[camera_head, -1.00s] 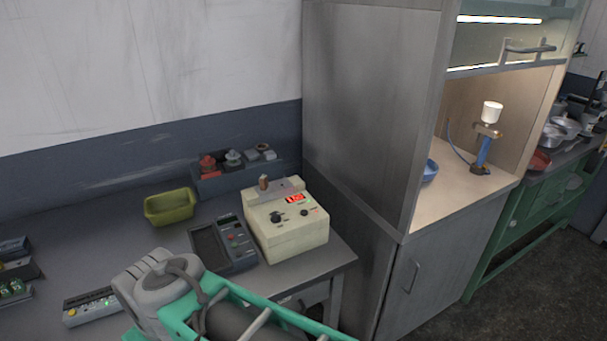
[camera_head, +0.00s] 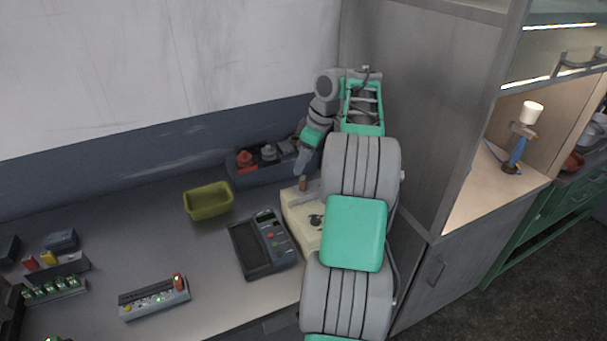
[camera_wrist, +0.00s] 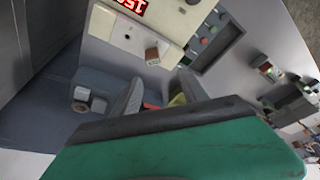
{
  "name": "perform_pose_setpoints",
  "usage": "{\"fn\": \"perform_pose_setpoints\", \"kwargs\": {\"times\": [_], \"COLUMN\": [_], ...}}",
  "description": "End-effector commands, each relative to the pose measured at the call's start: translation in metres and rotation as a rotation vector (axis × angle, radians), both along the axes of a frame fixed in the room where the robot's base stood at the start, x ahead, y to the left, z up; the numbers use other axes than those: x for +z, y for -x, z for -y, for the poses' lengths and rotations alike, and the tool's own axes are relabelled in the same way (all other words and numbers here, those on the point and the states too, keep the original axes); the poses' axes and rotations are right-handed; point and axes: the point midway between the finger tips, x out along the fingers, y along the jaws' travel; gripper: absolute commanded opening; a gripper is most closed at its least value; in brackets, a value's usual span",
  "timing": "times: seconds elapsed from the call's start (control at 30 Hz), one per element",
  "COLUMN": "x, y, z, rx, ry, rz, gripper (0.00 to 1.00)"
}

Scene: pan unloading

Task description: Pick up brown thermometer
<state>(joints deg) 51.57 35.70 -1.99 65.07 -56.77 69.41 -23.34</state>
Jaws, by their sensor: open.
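The brown thermometer (camera_head: 302,184) is a small upright brown piece on top of the beige device (camera_head: 291,210) with the red display. In the wrist view the thermometer (camera_wrist: 152,55) shows as a small brown block on the device's pale top, just beyond the fingertips. My gripper (camera_head: 302,166) is above and close to the thermometer in the head view, pointing down. In the wrist view my gripper's (camera_wrist: 160,88) two grey fingers are apart with no thing held between them. My arm hides much of the device in the head view.
A dark rack (camera_head: 262,174) with red and grey parts stands behind the device. An olive bin (camera_head: 208,201) and a dark handheld meter (camera_head: 263,245) are to the left. A tall grey cabinet (camera_head: 410,110) stands close on the right.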

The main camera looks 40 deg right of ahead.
Motion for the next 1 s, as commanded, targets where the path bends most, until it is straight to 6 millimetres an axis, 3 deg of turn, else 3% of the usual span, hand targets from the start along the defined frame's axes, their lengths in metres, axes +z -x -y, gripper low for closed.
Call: {"fn": "perform_pose_setpoints", "kwargs": {"times": [0.03,0.13,0.57,0.83,1.0], "x": [-0.001,-0.014,-0.076,-0.079,-0.079], "y": [0.005,0.006,-0.009,-0.010,-0.010], "z": [0.014,0.021,0.007,0.007,0.007], "rx": [0.012,0.028,0.029,0.027,0.027], "ry": [0.005,0.010,0.009,0.011,0.011], "rz": [0.001,0.002,0.002,0.002,0.002], "gripper": [0.51,0.51,0.51,0.50,0.36]}}
